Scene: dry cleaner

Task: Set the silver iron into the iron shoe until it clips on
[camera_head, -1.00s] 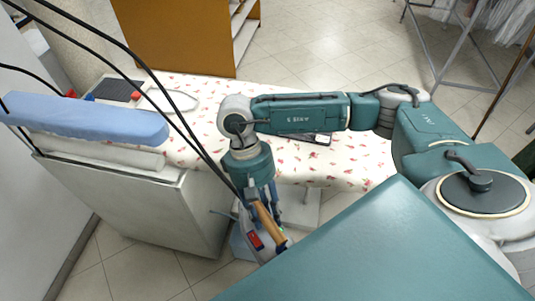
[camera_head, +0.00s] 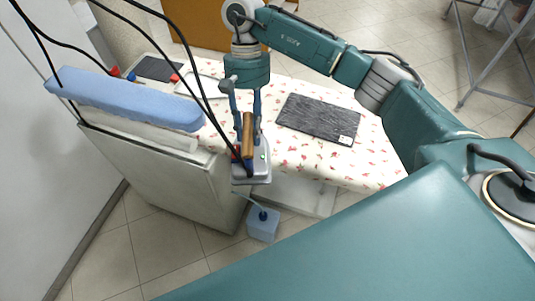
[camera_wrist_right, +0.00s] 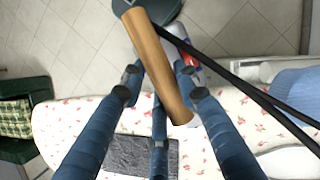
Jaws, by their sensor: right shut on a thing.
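The silver iron (camera_head: 252,175) has a wooden handle (camera_head: 248,135) and a dark cable. My right gripper (camera_head: 247,130) is shut on the handle and holds the iron at the near edge of the flowered board. In the right wrist view the handle (camera_wrist_right: 158,65) lies between the fingers, and the iron's body is mostly out of sight behind it. A pale, flat, rimmed piece (camera_head: 204,87), which looks like the iron shoe, lies at the board's back left, apart from the iron and partly behind the cables. My left gripper is not in view.
The flowered board (camera_head: 285,88) carries a dark folded cloth (camera_head: 310,118) with a white label and a dark pad (camera_head: 157,68) at back left. A blue padded sleeve board (camera_head: 125,98) stands left. Black cables hang across. A blue container (camera_head: 262,226) is below.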

